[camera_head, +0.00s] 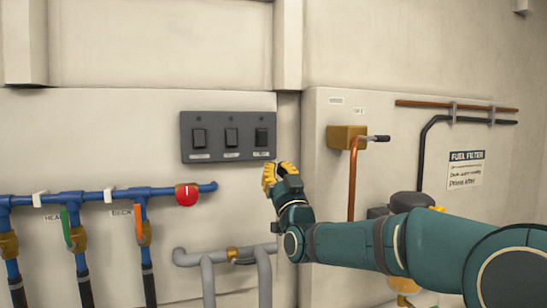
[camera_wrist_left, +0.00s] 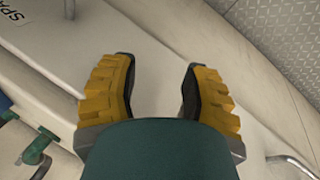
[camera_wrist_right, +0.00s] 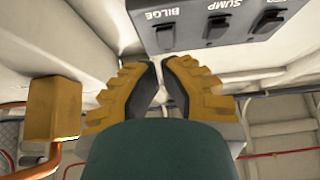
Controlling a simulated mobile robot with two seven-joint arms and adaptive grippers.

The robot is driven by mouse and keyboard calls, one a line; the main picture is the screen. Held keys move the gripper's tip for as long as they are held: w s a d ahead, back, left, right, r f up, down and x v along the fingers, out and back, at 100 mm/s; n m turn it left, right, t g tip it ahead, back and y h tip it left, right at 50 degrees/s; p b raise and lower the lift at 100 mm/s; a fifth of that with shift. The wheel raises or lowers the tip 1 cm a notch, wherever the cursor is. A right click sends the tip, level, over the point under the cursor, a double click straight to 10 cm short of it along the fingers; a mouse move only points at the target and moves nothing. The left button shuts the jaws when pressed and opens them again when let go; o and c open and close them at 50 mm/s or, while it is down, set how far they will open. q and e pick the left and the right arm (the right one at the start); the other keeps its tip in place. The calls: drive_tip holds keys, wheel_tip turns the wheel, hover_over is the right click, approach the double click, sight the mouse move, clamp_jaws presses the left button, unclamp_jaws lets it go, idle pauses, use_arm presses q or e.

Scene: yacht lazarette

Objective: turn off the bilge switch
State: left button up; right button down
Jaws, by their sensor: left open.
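A dark grey switch panel (camera_head: 220,155) with three black rocker switches is on the wall in the head view. The bilge switch (camera_head: 261,137) is its rightmost one. In the right wrist view the panel is upside down, with the BILGE label above the bilge switch (camera_wrist_right: 165,38). Whether it is on or off I cannot tell. My right gripper (camera_head: 268,173) is just below the panel's lower right corner, apart from the switch. In the right wrist view its fingertips (camera_wrist_right: 158,62) are nearly together with nothing between them. My left gripper (camera_wrist_left: 158,62) is open and empty.
Blue pipes (camera_head: 110,196) with a red knob (camera_head: 187,195) run at the left, below the panel. Grey pipes (camera_head: 215,257) are under it. A brass box (camera_head: 345,137) with a lever and copper pipe is right of my right gripper. The wall above the panel is clear.

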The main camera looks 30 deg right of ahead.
drive_tip(key=s+f, duration=0.2)
drive_tip(key=f, duration=0.1)
drive_tip(key=shift+s+a, duration=0.3)
idle(0.3)
